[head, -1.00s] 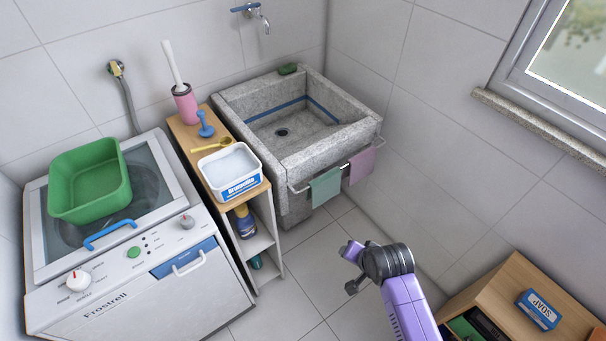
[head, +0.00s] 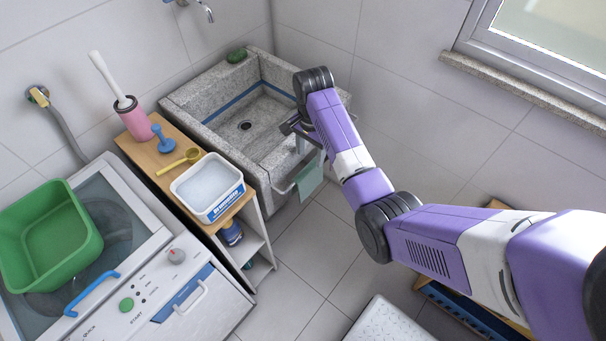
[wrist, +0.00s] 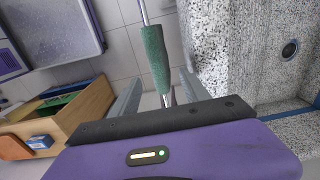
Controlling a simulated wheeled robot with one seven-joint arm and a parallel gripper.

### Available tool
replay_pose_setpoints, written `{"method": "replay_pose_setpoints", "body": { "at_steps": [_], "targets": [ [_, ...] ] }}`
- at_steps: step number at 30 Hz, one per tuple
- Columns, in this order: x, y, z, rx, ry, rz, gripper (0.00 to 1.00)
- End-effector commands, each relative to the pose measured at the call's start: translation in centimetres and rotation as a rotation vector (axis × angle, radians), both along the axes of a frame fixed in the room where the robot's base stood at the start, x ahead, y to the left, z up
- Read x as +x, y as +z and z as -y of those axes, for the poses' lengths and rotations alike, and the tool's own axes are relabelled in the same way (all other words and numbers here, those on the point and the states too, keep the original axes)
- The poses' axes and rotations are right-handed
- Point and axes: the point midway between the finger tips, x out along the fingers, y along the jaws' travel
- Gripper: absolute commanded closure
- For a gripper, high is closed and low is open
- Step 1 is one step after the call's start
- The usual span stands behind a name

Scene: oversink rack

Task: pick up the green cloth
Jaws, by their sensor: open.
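The green cloth (head: 309,178) hangs over the metal rail at the front of the stone sink. In the wrist view the cloth (wrist: 155,58) drapes along the rail, just ahead of my gripper. My gripper (head: 300,135) is open over the sink's front edge, above the rail. In the wrist view its two fingers (wrist: 161,78) stand apart, one on each side of the rail, with the near end of the cloth between them in the picture. Whether they touch the cloth I cannot tell. The pink cloth seen on the rail earlier is hidden now.
The stone sink (head: 185,98) lies beside my gripper. A narrow wooden shelf (head: 150,157) with a white tub (head: 208,212) stands left of it, then the washer with a green basin (head: 75,215). A wooden cabinet (wrist: 85,110) with a soap box stands right. Floor below the rail is clear.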

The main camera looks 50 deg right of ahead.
Motion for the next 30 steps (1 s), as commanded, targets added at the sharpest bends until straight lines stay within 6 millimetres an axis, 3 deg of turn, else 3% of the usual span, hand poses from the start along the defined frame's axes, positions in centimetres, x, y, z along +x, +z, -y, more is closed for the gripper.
{"method": "replay_pose_setpoints", "body": {
  "at_steps": [13,23,30],
  "targets": [
    [-0.4,-5.4,-0.1,0.001,0.0,-0.001,0.46],
    [-0.3,-6.1,-0.1,0.0,0.001,0.002,0.46],
    [-0.3,-6.1,-0.1,-0.001,0.001,0.002,0.93]
  ]
}}
